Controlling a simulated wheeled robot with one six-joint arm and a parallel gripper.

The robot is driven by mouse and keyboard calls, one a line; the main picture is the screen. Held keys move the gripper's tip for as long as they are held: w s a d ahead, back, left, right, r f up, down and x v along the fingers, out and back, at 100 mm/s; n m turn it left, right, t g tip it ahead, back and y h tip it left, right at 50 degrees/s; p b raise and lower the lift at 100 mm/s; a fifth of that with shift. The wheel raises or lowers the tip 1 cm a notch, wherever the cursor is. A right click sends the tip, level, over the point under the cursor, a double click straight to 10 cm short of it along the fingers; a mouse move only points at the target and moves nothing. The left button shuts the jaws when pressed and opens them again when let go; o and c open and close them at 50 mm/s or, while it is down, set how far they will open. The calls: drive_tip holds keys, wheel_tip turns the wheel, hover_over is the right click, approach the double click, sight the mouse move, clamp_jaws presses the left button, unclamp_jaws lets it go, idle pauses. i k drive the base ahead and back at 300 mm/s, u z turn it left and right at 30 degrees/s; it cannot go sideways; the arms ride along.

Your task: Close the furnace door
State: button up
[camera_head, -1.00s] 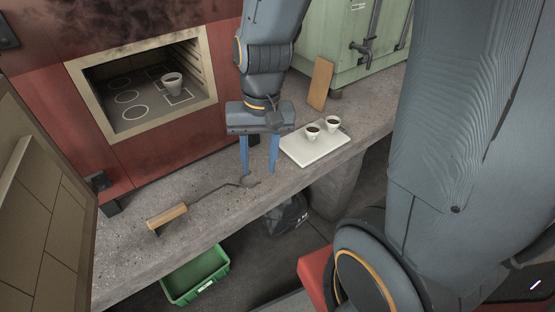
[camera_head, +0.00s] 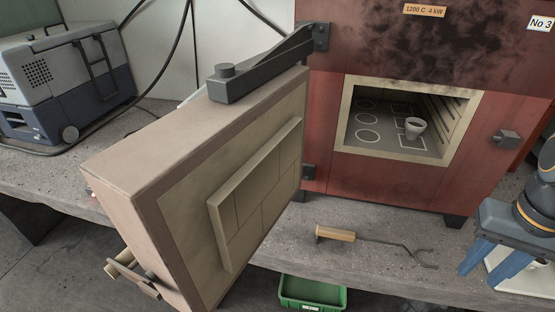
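The furnace (camera_head: 400,180) is a red box with soot above its opening. Its thick door (camera_head: 150,190) stands wide open, swung out to the left and towards me, with the brick-lined inner face showing. A handle (camera_head: 130,270) with a wooden grip sticks out at the door's lower left. The furnace chamber (camera_head: 375,148) is open to view, with a pale cup (camera_head: 414,127) on its marked floor. My gripper (camera_head: 485,273) is at the right edge, pointing down over the bench, well away from the door. Its blue fingers are apart with nothing seen between them.
Tongs (camera_head: 340,235) with a wooden grip lie on the bench (camera_head: 375,218) in front of the furnace. A white tray (camera_head: 518,280) is partly hidden behind my gripper. A green crate (camera_head: 312,292) is below the bench edge. A grey-blue machine (camera_head: 65,80) stands at the left back.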

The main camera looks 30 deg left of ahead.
sight(193, 193)
drive_tip(key=z, duration=0.05)
drive_tip(key=k, duration=0.65)
drive_tip(key=u, duration=1.3)
drive_tip(key=i, duration=0.3)
drive_tip(key=z, duration=0.05)
